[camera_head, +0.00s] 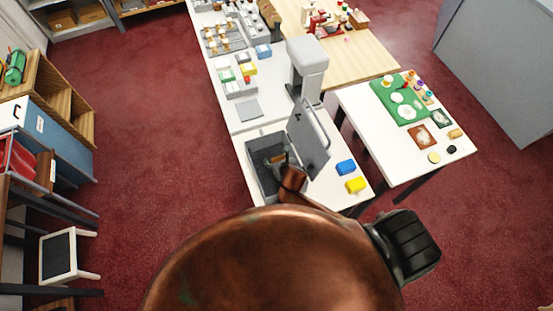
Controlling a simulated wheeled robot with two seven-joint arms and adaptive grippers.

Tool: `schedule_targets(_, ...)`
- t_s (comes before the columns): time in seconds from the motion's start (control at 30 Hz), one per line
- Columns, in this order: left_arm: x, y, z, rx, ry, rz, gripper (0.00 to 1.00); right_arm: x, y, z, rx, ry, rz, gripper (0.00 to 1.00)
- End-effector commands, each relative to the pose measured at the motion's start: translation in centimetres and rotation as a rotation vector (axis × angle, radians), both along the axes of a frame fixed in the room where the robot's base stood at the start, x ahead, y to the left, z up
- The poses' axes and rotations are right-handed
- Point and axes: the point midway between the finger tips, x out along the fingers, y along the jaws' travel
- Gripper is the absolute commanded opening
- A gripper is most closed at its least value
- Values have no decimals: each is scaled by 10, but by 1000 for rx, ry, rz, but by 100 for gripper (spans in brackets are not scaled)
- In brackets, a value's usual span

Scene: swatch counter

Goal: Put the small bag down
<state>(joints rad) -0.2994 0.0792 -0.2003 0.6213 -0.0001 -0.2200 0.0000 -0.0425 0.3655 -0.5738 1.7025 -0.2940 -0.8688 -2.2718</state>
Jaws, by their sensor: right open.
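My right gripper (277,160) is small and dark at the end of my copper-coloured arm. It is over or inside an open grey box (254,178) on the white counter, and it is open. The box's grey lid (311,145) stands raised on the right side. I cannot make out a small bag for certain; the inside of the box is dark and partly hidden by the gripper. A blue block-like item (345,167) and a yellow one (356,185) lie on the counter to the right of the box. My left gripper is not in view.
A grey stand-like machine (307,65) stands behind the box. Trays of small items (239,88) and a flat grey pad (248,109) lie farther back. A white side table (372,124) bears a green mat (388,102). Wooden shelves (62,95) stand at left. Red floor is clear between.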

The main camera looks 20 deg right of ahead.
Motion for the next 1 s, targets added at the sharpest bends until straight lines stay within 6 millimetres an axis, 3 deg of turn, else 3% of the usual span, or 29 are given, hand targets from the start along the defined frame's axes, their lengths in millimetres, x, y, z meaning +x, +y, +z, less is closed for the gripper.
schedule_targets(0.37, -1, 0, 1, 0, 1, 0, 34, -6, 0, 9, -1, 0, 0, 58)
schedule_targets(0.8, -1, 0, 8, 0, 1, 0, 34, -67, 3, 70, -1, -1, 1, 58)
schedule_targets(1.0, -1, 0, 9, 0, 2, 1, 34, -82, 4, 84, 0, 0, 0, 58)
